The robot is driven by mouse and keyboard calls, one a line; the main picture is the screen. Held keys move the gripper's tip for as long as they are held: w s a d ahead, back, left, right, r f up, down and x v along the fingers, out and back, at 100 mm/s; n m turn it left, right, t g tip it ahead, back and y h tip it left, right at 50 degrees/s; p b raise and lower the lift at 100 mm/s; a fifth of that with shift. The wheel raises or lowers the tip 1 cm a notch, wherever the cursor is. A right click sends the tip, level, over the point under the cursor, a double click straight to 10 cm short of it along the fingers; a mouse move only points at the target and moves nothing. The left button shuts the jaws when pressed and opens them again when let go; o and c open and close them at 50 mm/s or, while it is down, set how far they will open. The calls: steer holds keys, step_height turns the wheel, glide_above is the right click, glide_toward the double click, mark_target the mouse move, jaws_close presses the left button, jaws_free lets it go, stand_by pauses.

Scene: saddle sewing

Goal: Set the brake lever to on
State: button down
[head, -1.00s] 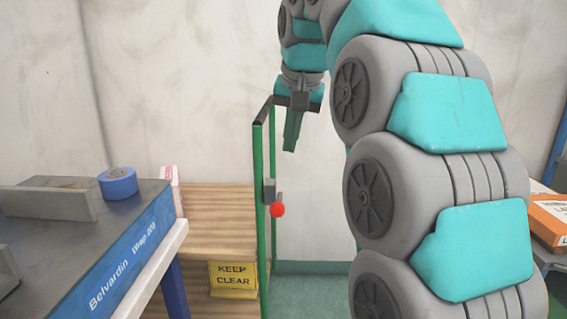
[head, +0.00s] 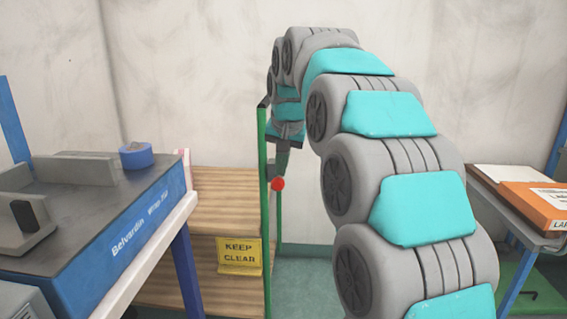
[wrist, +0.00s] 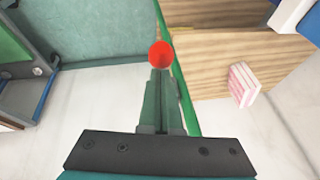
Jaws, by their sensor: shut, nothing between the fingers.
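The brake lever shows as a red ball knob (head: 277,184) beside a green upright post (head: 263,215). Its shaft is mostly hidden, and I cannot tell its setting. My gripper (head: 282,172) is shut and empty, pointing down just above the knob in the head view. In the wrist view the knob (wrist: 161,54) lies just past the fingertips (wrist: 160,73), in line with them. I cannot tell whether they touch. The green post (wrist: 178,75) runs close along the right of the fingers there.
A blue machine (head: 120,215) with a blue tape roll (head: 136,155) stands on the left. An orange box (head: 540,204) lies on a table at right. A pink-striped box (wrist: 243,85) shows in the wrist view.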

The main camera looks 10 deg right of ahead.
steer(key=shift+s+f+t+b, duration=0.3)
steer(key=shift+f+b, duration=0.35)
steer(key=shift+b, duration=0.4)
steer(key=shift+s+a+f+t+h+b, duration=0.15)
steer(key=shift+f+t+h+b, duration=0.25)
steer(key=shift+b, duration=0.45)
steer(key=shift+r, duration=0.25)
